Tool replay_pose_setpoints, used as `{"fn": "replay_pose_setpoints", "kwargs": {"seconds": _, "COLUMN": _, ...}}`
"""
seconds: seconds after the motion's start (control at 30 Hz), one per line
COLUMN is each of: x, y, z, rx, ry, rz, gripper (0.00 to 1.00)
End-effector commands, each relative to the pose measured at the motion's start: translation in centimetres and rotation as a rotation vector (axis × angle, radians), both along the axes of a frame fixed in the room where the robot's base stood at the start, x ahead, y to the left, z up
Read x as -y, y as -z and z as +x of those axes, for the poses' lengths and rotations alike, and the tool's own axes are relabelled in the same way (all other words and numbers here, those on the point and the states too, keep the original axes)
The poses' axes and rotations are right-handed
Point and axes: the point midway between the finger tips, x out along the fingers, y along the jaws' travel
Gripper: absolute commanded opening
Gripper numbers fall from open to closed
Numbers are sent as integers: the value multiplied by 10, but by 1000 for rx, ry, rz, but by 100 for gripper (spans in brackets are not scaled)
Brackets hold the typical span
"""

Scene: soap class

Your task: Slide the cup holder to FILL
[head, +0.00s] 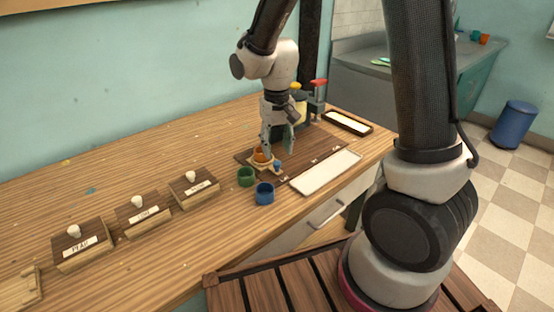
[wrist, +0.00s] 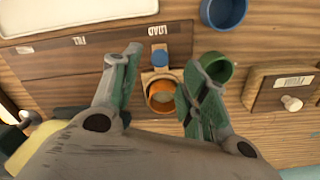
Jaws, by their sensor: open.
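The cup holder (head: 254,168) is a small light wooden carriage at the near-left end of a dark brown board (head: 297,158). It also shows in the wrist view (wrist: 147,77), level with the LOAD label (wrist: 158,29). It carries an orange cup (wrist: 161,96) and has a blue knob (wrist: 160,58) at its front. The FILL label (wrist: 80,40) is further along the board, to the left in the wrist view. My gripper (wrist: 165,58) is open over the holder, with one finger to each side of the knob and cup. I see no clear contact.
A green cup (head: 246,177) and a blue cup (head: 265,193) stand beside the board's near-left end. A white tray (head: 325,172) lies along its front. Several labelled knob blocks (head: 194,188) stand to the left. A red-handled dispenser (head: 318,84) stands behind the board.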

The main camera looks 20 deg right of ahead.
Motion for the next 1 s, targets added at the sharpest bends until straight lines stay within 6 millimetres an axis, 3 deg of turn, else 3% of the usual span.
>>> {"fn": "replay_pose_setpoints", "kwargs": {"seconds": 0.1, "x": 1, "y": 22, "z": -1, "rx": -4, "ry": 0, "rz": -1, "gripper": 44}}
{"fn": "replay_pose_setpoints", "kwargs": {"seconds": 0.3, "x": 1, "y": 47, "z": 0, "rx": -1, "ry": 0, "rz": 0, "gripper": 44}}
{"fn": "replay_pose_setpoints", "kwargs": {"seconds": 0.63, "x": 0, "y": 53, "z": 0, "rx": 1, "ry": 0, "rz": 0, "gripper": 44}}
{"fn": "replay_pose_setpoints", "kwargs": {"seconds": 0.67, "x": 0, "y": 53, "z": 0, "rx": 1, "ry": 0, "rz": 0, "gripper": 42}}
{"fn": "replay_pose_setpoints", "kwargs": {"seconds": 0.9, "x": 0, "y": 52, "z": 0, "rx": 1, "ry": 0, "rz": 0, "gripper": 0}}
{"fn": "replay_pose_setpoints", "kwargs": {"seconds": 1.0, "x": 0, "y": 52, "z": 0, "rx": 1, "ry": 0, "rz": 0, "gripper": 0}}
